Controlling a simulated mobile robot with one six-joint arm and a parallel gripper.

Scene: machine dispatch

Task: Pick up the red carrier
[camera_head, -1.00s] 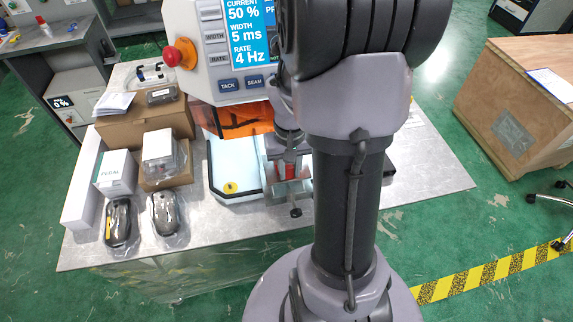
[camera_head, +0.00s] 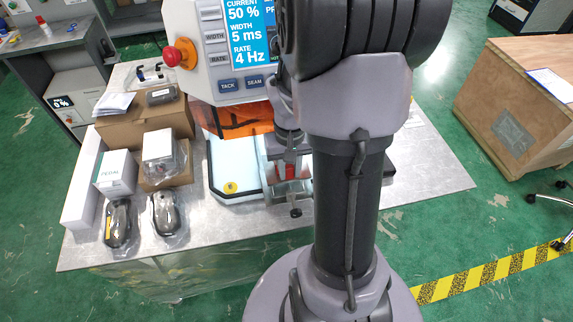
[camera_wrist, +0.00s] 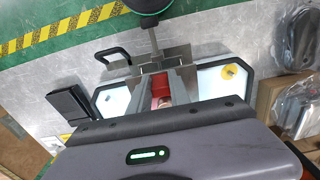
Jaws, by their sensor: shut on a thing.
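The red carrier (camera_head: 291,172) is a small red piece in the metal fixture on the light tray, below the front panel of the machine. In the wrist view the red carrier (camera_wrist: 160,90) shows between the two grey fingers of my gripper (camera_wrist: 168,84). In the head view my gripper (camera_head: 288,165) comes down over it, partly hidden by my arm. The fingers are shut on the carrier. Its lower part is hidden by the fingers and fixture, so I cannot tell whether it is clear of the fixture.
The machine panel (camera_head: 228,45) with a red knob stands close behind. Boxes (camera_head: 142,125) and bagged black devices (camera_head: 118,222) crowd the table's left side. A white-topped tray (camera_head: 225,160) lies under the fixture. A wooden crate (camera_head: 510,110) stands on the floor at right.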

